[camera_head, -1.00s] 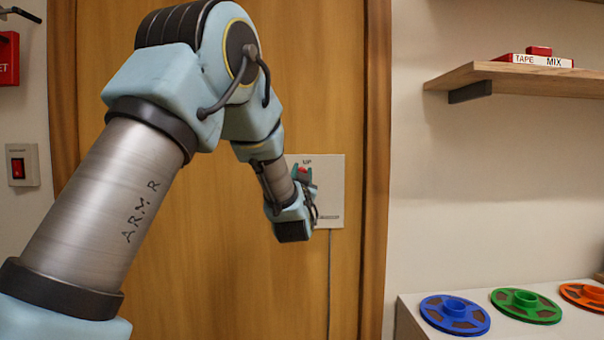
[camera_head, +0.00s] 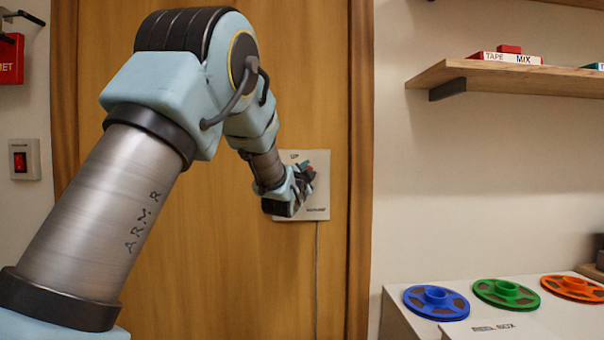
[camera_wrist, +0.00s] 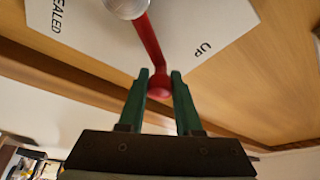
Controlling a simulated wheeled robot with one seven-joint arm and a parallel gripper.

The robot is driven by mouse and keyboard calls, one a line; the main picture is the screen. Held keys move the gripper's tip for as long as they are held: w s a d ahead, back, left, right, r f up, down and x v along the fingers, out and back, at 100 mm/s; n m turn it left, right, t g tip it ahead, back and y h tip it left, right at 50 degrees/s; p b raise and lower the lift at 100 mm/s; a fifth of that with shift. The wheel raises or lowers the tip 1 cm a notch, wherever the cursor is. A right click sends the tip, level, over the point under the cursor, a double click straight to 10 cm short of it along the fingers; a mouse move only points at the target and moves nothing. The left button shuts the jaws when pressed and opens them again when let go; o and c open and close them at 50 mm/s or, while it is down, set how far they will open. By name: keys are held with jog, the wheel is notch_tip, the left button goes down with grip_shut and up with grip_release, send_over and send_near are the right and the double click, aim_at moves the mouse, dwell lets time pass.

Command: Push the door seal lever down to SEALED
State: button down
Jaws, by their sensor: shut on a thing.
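The red door seal lever (camera_wrist: 150,42) runs from a round metal hub (camera_wrist: 126,6) to a red knob in the wrist view. It points between the UP and SEALED labels on the white plate (camera_wrist: 88,28). My gripper (camera_wrist: 160,80) has its two green fingers shut on the knob, one on each side. In the head view the plate (camera_head: 322,200) is on the wooden door, and my gripper (camera_head: 308,172) is in front of it. The knob end shows to the right of and below the UP label there. The hub and much of the lever are hidden by my gripper.
A wooden shelf (camera_head: 520,79) juts from the wall at the right. Below it, blue (camera_head: 436,301), green and orange reels lie on a pale surface. A red switch (camera_head: 20,162) is on the left wall. A thin cable (camera_head: 317,270) hangs below the plate.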

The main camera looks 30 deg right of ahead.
jog(key=f+m, duration=0.1)
jog(key=d+f+m+g+b, duration=0.1)
jog(key=m, duration=0.1)
jog(key=s+d+m, duration=0.1)
jog(key=m, duration=0.1)
jog(key=shift+s+d+f+g+b, duration=0.1)
jog(key=shift+d+f+g+b, duration=0.05)
jog(key=shift+f+g+b, duration=0.25)
jog(key=f+m, duration=0.1)
jog(key=d+f+m+g+y+b, duration=0.1)
jog(key=m, duration=0.1)
jog(key=shift+s+f, duration=0.1)
jog(key=shift+s, duration=0.1)
jog(key=shift+d+f+m+y+b, duration=0.1)
jog(key=shift+f+m+y+b, duration=0.6)
jog(key=shift+m, duration=0.3)
jog(key=shift+f, duration=0.1)
jog(key=c, duration=0.6)
grip_release()
jog(key=b+v, duration=0.1)
jog(key=v, duration=0.9)
jog(key=shift+s+a, duration=0.2)
jog(key=shift+a, duration=0.2)
